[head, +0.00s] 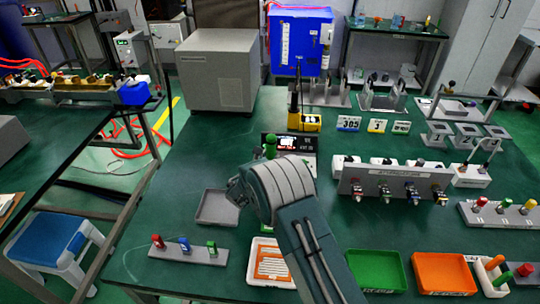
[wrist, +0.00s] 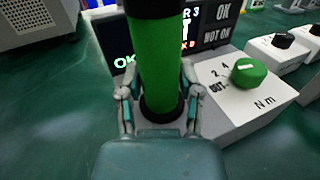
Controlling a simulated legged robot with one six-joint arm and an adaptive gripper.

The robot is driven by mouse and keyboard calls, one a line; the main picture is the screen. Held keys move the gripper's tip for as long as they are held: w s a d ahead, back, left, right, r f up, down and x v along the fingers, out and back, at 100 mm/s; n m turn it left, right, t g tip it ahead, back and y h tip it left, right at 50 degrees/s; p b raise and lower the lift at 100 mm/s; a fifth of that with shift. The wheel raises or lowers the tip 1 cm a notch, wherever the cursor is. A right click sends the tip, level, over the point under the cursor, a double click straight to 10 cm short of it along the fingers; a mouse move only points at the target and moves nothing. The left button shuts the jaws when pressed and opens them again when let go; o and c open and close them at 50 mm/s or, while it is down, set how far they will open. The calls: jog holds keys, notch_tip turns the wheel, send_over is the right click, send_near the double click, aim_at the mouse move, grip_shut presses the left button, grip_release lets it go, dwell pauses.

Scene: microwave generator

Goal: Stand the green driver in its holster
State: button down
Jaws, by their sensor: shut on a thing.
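The green driver (wrist: 160,62) is a thick green cylinder with black bands at its top and lower end. My gripper (wrist: 157,98) is shut on it, with one finger on each side. In the head view, the top of the driver (head: 270,146) shows just beyond my arm, in front of a small display unit (head: 298,143). My arm hides the gripper and the lower part of the driver in the head view. I cannot tell which stand is its holster. A grey rack (head: 188,252) holds red, blue and green handles, and a white holder (head: 484,277) is at the lower right.
A grey tray (head: 217,207), a white-and-orange tray (head: 268,263), a green tray (head: 377,271) and an orange tray (head: 443,273) lie nearer. An upright panel with connectors (head: 392,186) stands right. Bare table lies left.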

jog(key=shift+c, duration=0.9)
grip_release()
jog(key=shift+f, duration=0.15)
jog(key=v, duration=1.2)
jog(key=s+d+r+m+g+h, duration=0.1)
jog(key=s+d+r+m+g, duration=0.3)
jog(key=d, duration=0.4)
jog(key=s+d+r+m+g+h, duration=0.1)
jog(key=s+d+r+m+g, duration=0.2)
jog(key=d+r+m, duration=0.35)
jog(key=s+d+r+m+g+h, duration=0.1)
jog(key=s+d+r+m+g, duration=0.3)
jog(key=d, duration=0.4)
jog(key=s+d+r+m+y, duration=0.1)
jog(key=s+r+m+y, duration=0.2)
jog(key=s+m+y, duration=0.2)
jog(key=s+d+r+m+y, duration=0.1)
jog(key=s+r+m+y, duration=0.3)
jog(key=s+m, duration=0.8)
jog(key=s+y, duration=0.1)
jog(key=s, duration=0.4)
jog(key=shift+s+d, duration=0.25)
jog(key=shift+d, duration=0.1)
